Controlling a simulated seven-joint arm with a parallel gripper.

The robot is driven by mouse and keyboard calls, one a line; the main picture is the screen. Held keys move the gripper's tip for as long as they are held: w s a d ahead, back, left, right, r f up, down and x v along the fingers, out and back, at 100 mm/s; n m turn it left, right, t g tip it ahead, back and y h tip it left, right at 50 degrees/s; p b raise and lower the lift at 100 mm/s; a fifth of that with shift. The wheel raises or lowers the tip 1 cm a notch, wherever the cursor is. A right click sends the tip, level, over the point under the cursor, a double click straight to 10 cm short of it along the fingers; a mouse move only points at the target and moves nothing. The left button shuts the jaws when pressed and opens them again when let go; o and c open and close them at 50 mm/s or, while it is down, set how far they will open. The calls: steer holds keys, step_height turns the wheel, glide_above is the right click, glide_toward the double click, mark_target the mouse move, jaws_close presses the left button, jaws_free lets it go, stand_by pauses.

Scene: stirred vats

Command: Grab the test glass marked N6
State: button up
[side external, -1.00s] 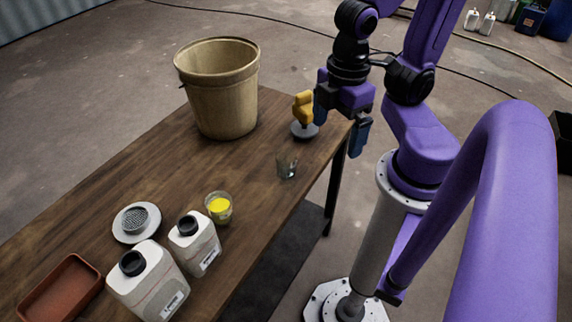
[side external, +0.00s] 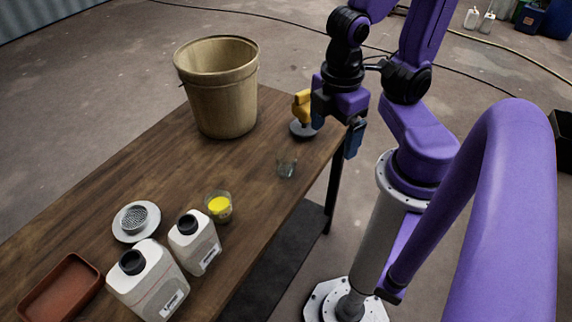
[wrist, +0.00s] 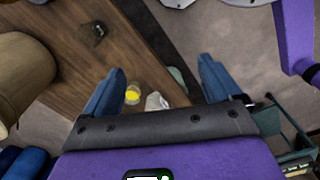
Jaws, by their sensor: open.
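Two small glasses stand on the wooden table in the side view. One is a clear, seemingly empty glass (side external: 287,167) near the table's right edge. The other glass (side external: 219,207) holds yellow stuff and stands farther left, beside the white bottles. No N6 marking is readable on either. My gripper (side external: 334,142) is open and empty, above the table's far right corner, up and to the right of the clear glass and apart from it. In the wrist view my gripper's (wrist: 160,66) blue fingers are spread, with a yellow-filled glass (wrist: 131,93) showing between them.
A yellow-handled object on a grey disc (side external: 303,129) stands close beside my gripper. A tan bucket (side external: 218,95) stands at the back. Two white bottles (side external: 148,284) (side external: 195,247), a round metal strainer (side external: 136,220) and a brown tray (side external: 60,288) fill the near left. The table's middle is clear.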

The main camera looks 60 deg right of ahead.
step_height(320, 180, down, 10)
steer(key=w+a+n+t+h, duration=0.2)
steer(key=w+a+n+h, duration=0.1)
steer(key=n+h, duration=0.3)
steer(key=n+t+h, duration=0.3)
steer(key=n+t, duration=0.5)
glide_toward(288, 163)
steer(key=shift+x, duration=6.6)
steer(key=shift+s+d+f, duration=0.1)
steer(key=shift+s, duration=0.05)
steer(key=c, duration=1)
